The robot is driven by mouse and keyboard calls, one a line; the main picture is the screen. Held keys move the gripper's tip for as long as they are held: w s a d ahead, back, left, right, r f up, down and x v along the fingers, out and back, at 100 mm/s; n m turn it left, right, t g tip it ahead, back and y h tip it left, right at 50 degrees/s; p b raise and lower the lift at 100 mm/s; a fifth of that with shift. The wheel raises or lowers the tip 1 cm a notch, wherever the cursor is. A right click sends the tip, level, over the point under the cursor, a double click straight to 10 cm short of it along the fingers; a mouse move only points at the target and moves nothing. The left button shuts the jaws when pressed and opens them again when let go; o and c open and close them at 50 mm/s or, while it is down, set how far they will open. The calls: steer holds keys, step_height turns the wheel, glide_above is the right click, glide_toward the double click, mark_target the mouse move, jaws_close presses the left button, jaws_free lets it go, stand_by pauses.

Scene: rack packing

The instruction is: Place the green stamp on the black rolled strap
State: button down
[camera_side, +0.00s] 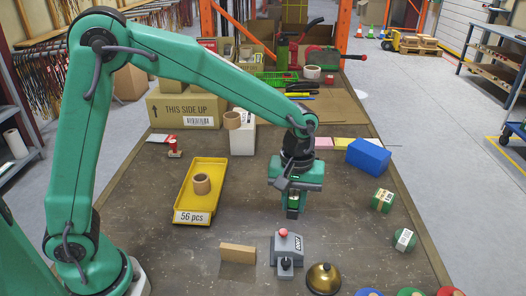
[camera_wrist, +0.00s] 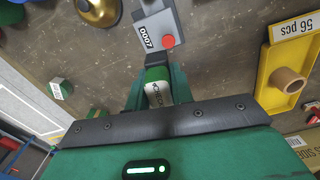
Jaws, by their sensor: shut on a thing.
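My gripper (camera_side: 292,208) points down over the middle of the table, shut on the green stamp (camera_wrist: 157,88). The stamp has a green body with a white printed label and a black block at its far end. In the side view the stamp (camera_side: 293,199) is mostly hidden by the jaws, and its dark lower end shows below them. Whether it touches the table is hard to tell. In the wrist view it lies between the fingers (camera_wrist: 157,92). I cannot make out a black rolled strap in either view. Blue, green (camera_side: 411,292) and red round items are cut off at the bottom edge.
A grey control box (camera_side: 288,243) with a red button stands in front of my gripper. A wooden block (camera_side: 238,253) and brass bell (camera_side: 323,279) flank it. A yellow tray (camera_side: 207,167) holding a tape roll is left. A blue box (camera_side: 369,156) and two green labelled rolls (camera_side: 382,200) are right.

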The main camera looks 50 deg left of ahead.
steer(key=w+a+r+n, duration=0.1)
steer(key=w+a+r, duration=0.1)
steer(key=w, duration=1.1)
steer(key=shift+w+a+r+n, duration=0.2)
steer(key=shift+r+n, duration=0.1)
steer(key=w+a+f, duration=0.2)
steer(key=a, duration=0.1)
steer(key=w+a+f, duration=0.2)
steer(key=a, duration=0.1)
steer(key=w+a+f, duration=0.2)
steer(key=a+f, duration=0.1)
steer(key=shift+w+a, duration=0.25)
steer(key=shift+a, duration=0.1)
steer(key=shift+f, duration=0.15)
steer(key=shift+f, duration=1.9)
steer(key=shift+f, duration=0.15)
steer(key=c, duration=1.2)
jaws_free()
